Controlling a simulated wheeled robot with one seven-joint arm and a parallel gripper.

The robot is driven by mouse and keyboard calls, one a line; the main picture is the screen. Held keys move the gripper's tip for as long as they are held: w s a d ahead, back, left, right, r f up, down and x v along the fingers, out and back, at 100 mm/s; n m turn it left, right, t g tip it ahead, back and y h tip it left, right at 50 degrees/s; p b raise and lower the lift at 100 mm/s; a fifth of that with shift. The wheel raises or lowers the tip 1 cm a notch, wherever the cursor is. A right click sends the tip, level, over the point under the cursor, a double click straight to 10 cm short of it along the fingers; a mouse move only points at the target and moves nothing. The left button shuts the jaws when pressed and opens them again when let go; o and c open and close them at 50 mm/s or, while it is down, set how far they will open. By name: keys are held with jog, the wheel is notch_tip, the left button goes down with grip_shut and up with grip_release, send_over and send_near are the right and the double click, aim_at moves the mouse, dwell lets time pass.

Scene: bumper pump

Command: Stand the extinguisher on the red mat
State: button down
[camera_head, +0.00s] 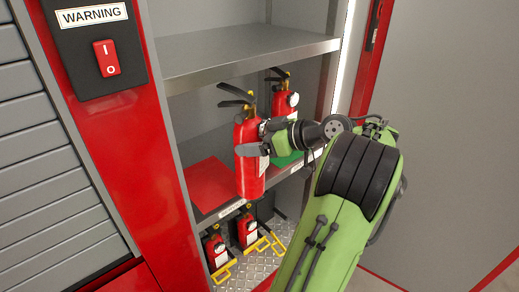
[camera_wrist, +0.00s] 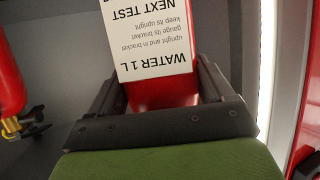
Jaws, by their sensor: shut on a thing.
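My gripper (camera_head: 262,138) is shut on a red extinguisher (camera_head: 248,170) at its upper body. The extinguisher is about upright, with its black handle at the top. In the head view its base overlaps the shelf's front edge, just right of the red mat (camera_head: 208,184); I cannot tell whether it touches the shelf. The red mat lies flat and bare on the middle shelf. In the wrist view the fingers flank the extinguisher (camera_wrist: 165,95), whose white label reads "WATER 1 L".
A second extinguisher (camera_head: 285,104) stands at the back right, by a green mat (camera_head: 284,160) partly hidden by my arm. The upper shelf (camera_head: 240,52) hangs above. Below, small extinguishers (camera_head: 216,248) stand with yellow brackets (camera_head: 222,274). A red switch (camera_head: 106,58) is on the left post.

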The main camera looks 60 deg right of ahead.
jog(key=w+r+p+x, duration=0.1)
jog(key=r+x, duration=0.1)
jog(key=x, duration=1.2)
jog(key=shift+r+p, duration=0.15)
jog(key=shift+p, duration=0.2)
jog(key=shift+c, duration=0.2)
grip_release()
jog(key=shift+s+f, duration=0.1)
jog(key=shift+f, duration=0.25)
jog(key=shift+o, duration=0.2)
jog(key=shift+r, duration=0.1)
